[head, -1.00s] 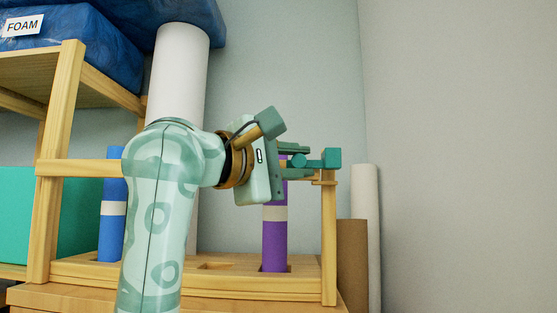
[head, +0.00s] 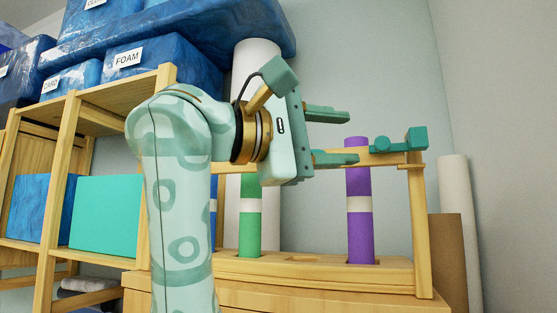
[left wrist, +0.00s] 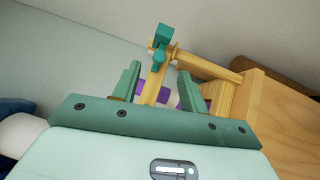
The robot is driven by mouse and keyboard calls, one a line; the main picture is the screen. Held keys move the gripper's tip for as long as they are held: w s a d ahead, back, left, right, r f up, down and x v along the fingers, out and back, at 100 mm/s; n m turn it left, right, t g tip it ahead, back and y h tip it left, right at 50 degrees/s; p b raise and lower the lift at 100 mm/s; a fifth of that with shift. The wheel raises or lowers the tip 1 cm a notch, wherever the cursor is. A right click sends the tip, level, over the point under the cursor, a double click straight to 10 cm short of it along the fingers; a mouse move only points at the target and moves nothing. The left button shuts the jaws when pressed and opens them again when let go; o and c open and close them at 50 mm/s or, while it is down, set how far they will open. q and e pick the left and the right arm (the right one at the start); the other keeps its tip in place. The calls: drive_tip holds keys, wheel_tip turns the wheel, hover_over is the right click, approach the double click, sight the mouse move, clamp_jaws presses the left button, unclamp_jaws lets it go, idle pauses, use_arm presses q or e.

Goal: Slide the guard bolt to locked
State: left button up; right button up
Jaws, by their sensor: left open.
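The guard bolt shows as a teal knob (head: 381,143) on the wooden guard bar at the top right of the rack, just left of a teal block (head: 417,138) above the right post. My left gripper (head: 338,136) is open and empty, left of the knob, its fingers pointing right. The lower fingertip lies near the bar's visible left part; I cannot tell whether they touch. In the left wrist view the knob (left wrist: 159,61) and block (left wrist: 163,36) lie beyond and between the fingers (left wrist: 160,82). My right gripper is not in view.
A purple roll (head: 360,225) stands in the rack (head: 320,275) under the bar, and a green roll (head: 250,235) stands further left. Brown (head: 447,255) and white (head: 457,215) rolls stand right of the rack. Blue bins (head: 150,60) fill the shelf at upper left.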

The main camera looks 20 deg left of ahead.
use_arm(q)
drive_tip(key=b+v, duration=0.2)
drive_tip(key=v, duration=0.4)
drive_tip(key=shift+s+a, duration=0.2)
drive_tip(key=shift+s, duration=0.15)
drive_tip(key=shift+w, duration=0.1)
